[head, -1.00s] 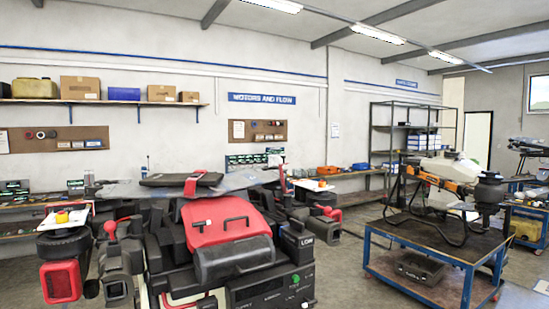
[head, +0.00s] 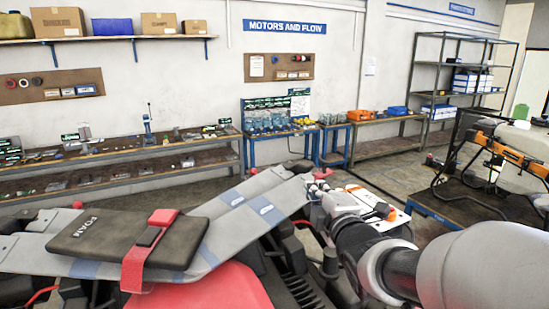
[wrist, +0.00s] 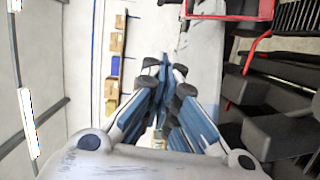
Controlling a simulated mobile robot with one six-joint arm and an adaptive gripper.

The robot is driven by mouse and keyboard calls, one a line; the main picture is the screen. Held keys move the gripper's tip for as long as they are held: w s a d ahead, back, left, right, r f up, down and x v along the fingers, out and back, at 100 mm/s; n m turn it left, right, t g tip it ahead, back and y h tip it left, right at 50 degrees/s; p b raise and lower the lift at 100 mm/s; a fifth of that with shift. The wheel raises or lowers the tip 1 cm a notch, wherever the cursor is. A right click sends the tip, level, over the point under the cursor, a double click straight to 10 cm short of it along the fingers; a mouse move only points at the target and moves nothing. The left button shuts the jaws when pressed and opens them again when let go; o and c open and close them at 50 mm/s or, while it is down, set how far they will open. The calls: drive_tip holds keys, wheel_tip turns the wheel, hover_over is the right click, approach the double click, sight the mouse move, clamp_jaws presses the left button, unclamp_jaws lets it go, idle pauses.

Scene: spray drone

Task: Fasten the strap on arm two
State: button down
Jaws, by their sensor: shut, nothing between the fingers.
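The spray drone (head: 520,137) stands at the right edge of the head view, cut off by the frame. It has a pale tank, black legs and an orange folded arm (head: 512,154) with dark bands. I cannot tell which arm is arm two, or whether a strap there is fastened. My gripper (head: 318,190) is at the end of my arm, left of the drone and well apart from it. In the wrist view my gripper (wrist: 160,85) has its blue-faced fingers together and empty. The drone does not show clearly in the wrist view.
A blue-framed cart (head: 435,217) is under the drone. In front of me lie grey panels with a black foam pad (head: 105,237) and a red band (head: 148,255). Benches (head: 120,175) and a metal rack (head: 450,75) line the wall. Floor shows between benches and cart.

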drive_tip(key=w+d+p, duration=0.1)
drive_tip(key=w+p, duration=0.2)
drive_tip(key=w, duration=0.8)
drive_tip(key=shift+w+d+r+n+p, duration=0.15)
drive_tip(key=shift+d+r+n+p, duration=0.15)
drive_tip(key=shift+d, duration=0.1)
